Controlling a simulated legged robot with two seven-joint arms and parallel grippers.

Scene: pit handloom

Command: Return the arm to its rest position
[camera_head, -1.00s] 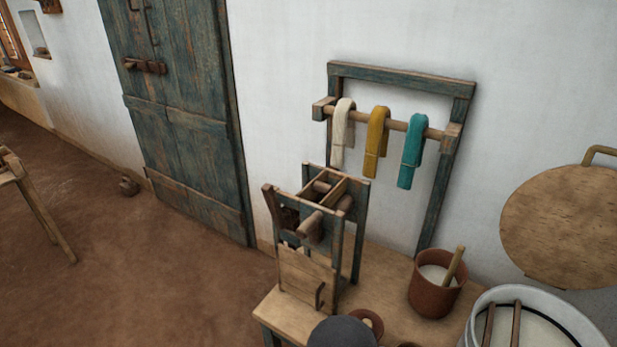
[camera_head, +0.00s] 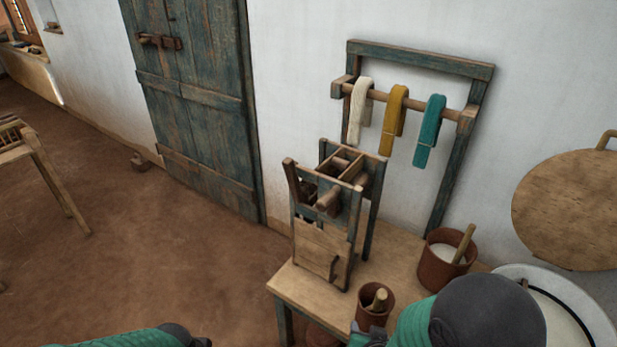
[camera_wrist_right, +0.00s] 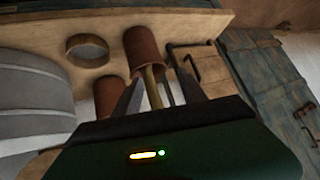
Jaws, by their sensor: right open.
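My right arm comes in at the lower right of the head view, green with a dark grey joint. My right gripper (camera_head: 370,337) is just in front of the small clay pot at the bottom edge, mostly cut off. In the right wrist view my right gripper (camera_wrist_right: 162,80) has its two dark fingers apart, and a wooden handle (camera_wrist_right: 151,85) shows between them, standing in a clay pot (camera_wrist_right: 141,50). I cannot tell whether a finger touches the handle. My left arm shows at the bottom left, with a dark end (camera_head: 182,336) cut by the frame edge.
A wooden bench (camera_head: 290,285) carries a wooden frame device (camera_head: 325,240), a small clay pot (camera_head: 368,318) and a larger one (camera_head: 440,270). A white tub (camera_head: 575,290) stands right. Yarn hanks (camera_head: 395,115) hang on a wall rack (camera_head: 420,58).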

